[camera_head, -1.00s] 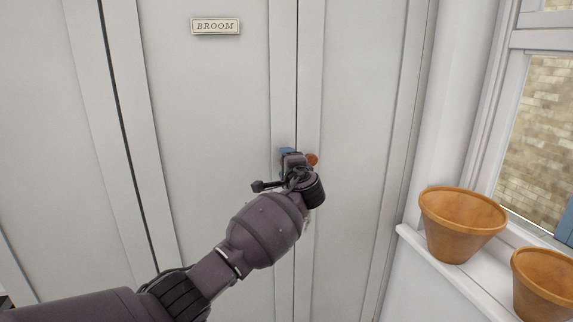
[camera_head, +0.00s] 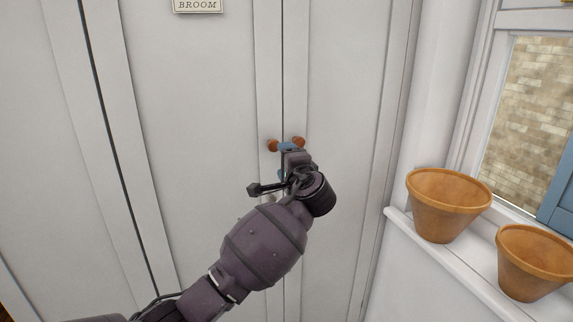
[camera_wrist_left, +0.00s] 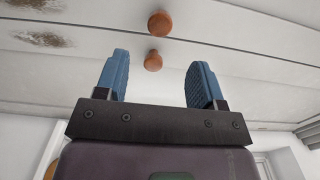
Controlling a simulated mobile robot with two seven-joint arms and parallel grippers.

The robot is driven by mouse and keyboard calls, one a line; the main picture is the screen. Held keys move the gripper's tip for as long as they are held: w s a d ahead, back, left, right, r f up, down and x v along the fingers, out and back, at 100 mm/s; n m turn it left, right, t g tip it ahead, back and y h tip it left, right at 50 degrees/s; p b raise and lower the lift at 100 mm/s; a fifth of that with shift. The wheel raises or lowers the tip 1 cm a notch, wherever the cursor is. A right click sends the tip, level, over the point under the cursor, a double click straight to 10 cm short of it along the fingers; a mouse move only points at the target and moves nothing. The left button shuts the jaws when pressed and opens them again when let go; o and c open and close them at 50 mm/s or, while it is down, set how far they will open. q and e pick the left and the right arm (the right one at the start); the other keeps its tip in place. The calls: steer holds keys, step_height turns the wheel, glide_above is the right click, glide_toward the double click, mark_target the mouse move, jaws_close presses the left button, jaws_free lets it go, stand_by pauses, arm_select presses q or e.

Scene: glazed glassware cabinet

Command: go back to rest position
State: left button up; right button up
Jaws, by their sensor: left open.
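My left gripper (camera_head: 284,161) is in front of the closed cabinet doors, just below two round orange-brown knobs. One knob (camera_head: 272,146) is on the left door (camera_head: 190,130) and the other knob (camera_head: 299,142) is on the right door (camera_head: 345,120). In the left wrist view the left gripper (camera_wrist_left: 160,82) has its blue fingers spread with nothing between them. The knobs show beyond the fingertips there, one farther up (camera_wrist_left: 160,23) and one lower (camera_wrist_left: 153,61), apart from the fingers. My right gripper is not in view.
A label reading BROOM (camera_head: 198,5) is on the left door. At right, two terracotta pots, one larger in view (camera_head: 448,205) and one nearer (camera_head: 537,262), stand on a white sill (camera_head: 405,222) beside a window (camera_head: 530,120). Free room lies between the doors and the sill.

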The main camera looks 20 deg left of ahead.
arm_select(q)
steer(key=shift+s+d, duration=0.15)
steer(key=shift+s, duration=0.05)
steer(key=w+d+r+t+h, duration=0.1)
steer(key=d+r+t+h, duration=0.15)
steer(key=d+h, duration=0.4)
steer(key=s+a+f+n+h, duration=0.1)
steer(key=s+f+h, duration=0.2)
steer(key=f, duration=0.3)
steer(key=s+a+f+n+h, duration=0.2)
steer(key=s+f+h, duration=0.15)
steer(key=f, duration=0.25)
steer(key=s+a+f+n+g+y, duration=0.1)
steer(key=s+a+f, duration=0.3)
steer(key=s+f, duration=0.6)
steer(key=s+a+f+n+g+y, duration=0.1)
steer(key=s+a+f+n+g, duration=0.2)
steer(key=s+f, duration=0.7)
steer(key=s+a+f+n+g+y, duration=0.1)
steer(key=s+a+f+n+g, duration=0.1)
steer(key=s+a+f, duration=0.4)
steer(key=s+f+n, duration=0.1)
steer(key=s+f, duration=0.3)
steer(key=s, duration=0.4)
steer(key=shift+a+f+b, duration=0.4)
steer(key=shift+c, duration=0.4)
